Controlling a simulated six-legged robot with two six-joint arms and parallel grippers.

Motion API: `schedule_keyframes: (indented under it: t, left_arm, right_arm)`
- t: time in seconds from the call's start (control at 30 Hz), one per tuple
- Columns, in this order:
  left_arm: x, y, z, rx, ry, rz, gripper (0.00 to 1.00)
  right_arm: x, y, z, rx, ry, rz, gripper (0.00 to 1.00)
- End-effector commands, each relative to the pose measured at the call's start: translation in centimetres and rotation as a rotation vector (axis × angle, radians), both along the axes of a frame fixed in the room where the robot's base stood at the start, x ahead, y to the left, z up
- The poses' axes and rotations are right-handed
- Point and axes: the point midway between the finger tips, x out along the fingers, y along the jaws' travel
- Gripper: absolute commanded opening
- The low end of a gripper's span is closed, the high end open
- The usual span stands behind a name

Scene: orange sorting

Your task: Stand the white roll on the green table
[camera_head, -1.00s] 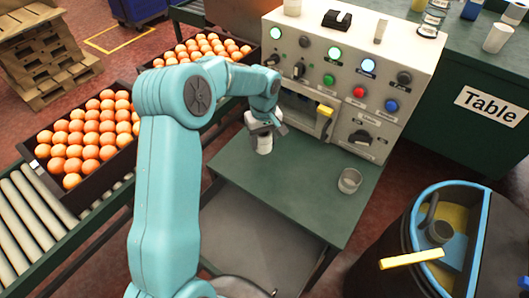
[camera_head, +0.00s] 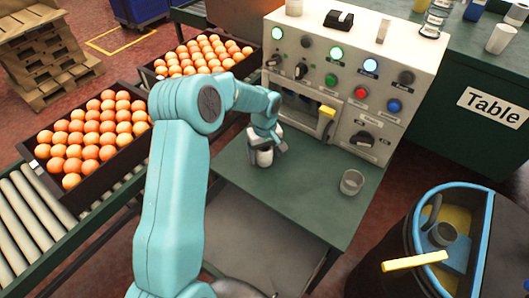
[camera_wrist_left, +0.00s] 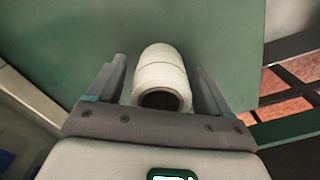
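The white roll (camera_head: 264,157) is on the small green tabletop (camera_head: 305,195) in front of the control panel. It looks upright there, with its upper part covered by my left gripper (camera_head: 266,143). In the left wrist view the roll (camera_wrist_left: 160,75) lies between the two fingers of my left gripper (camera_wrist_left: 158,75), its dark hole facing the camera. The fingers stand open on both sides of it, with a narrow gap at the left and a smaller one at the right. My right gripper is in neither view.
The control panel (camera_head: 345,85) rises behind. Crates of oranges (camera_head: 90,140) are at the left, and a dark bin (camera_head: 440,245) is at the front right. The tabletop's front is bare.

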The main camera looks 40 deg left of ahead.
Motion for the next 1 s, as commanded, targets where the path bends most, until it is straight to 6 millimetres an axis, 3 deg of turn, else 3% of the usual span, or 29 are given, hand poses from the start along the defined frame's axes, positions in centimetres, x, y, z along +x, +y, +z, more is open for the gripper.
schedule_keyframes:
  t: [0.33,0.7,0.83,1.0]
  left_arm:
    - [0.1,0.0,1.2,0.001,-0.003,0.000,0.79]
    - [0.1,0.0,9.4,0.001,-0.005,0.000,0.79]
    - [0.1,0.0,11.3,0.001,-0.002,0.000,0.79]
    - [0.0,0.0,12.4,0.000,0.000,0.000,0.79]
  right_arm:
    - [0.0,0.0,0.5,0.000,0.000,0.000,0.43]
    - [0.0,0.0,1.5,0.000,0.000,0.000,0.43]
    - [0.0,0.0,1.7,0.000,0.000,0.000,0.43]
    - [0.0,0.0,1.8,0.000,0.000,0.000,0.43]
